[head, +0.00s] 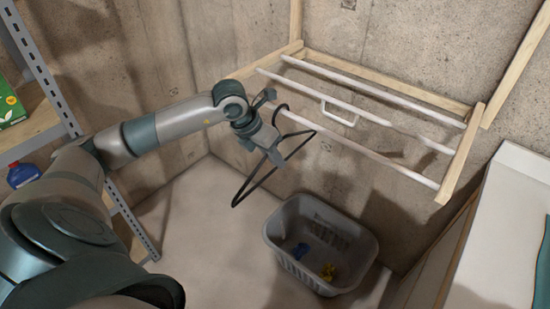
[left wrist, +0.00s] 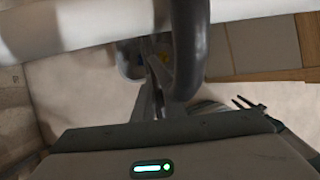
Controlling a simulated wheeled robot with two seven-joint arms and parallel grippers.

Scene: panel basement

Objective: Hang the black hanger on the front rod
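The black hanger (head: 256,182) is in my left gripper (head: 273,150), which is shut on it near its neck. It is tilted, its triangle reaching down and left. Its hook (head: 283,107) is at the left part of the white front rod (head: 350,148). In the left wrist view the hook (left wrist: 190,50) crosses in front of a white rod (left wrist: 90,28); I cannot tell whether it rests on it. The left fingers (left wrist: 155,95) are partly hidden by the hook. What looks like my right gripper (left wrist: 243,103) shows two parted prongs; it is outside the head view.
The wooden wall rack (head: 462,150) holds further white rods behind the front one; a small white hanger (head: 339,113) hangs there. A grey basket (head: 290,262) with blue and yellow items stands below. Metal shelving (head: 45,75) is at left, a white-topped unit (head: 500,235) at right.

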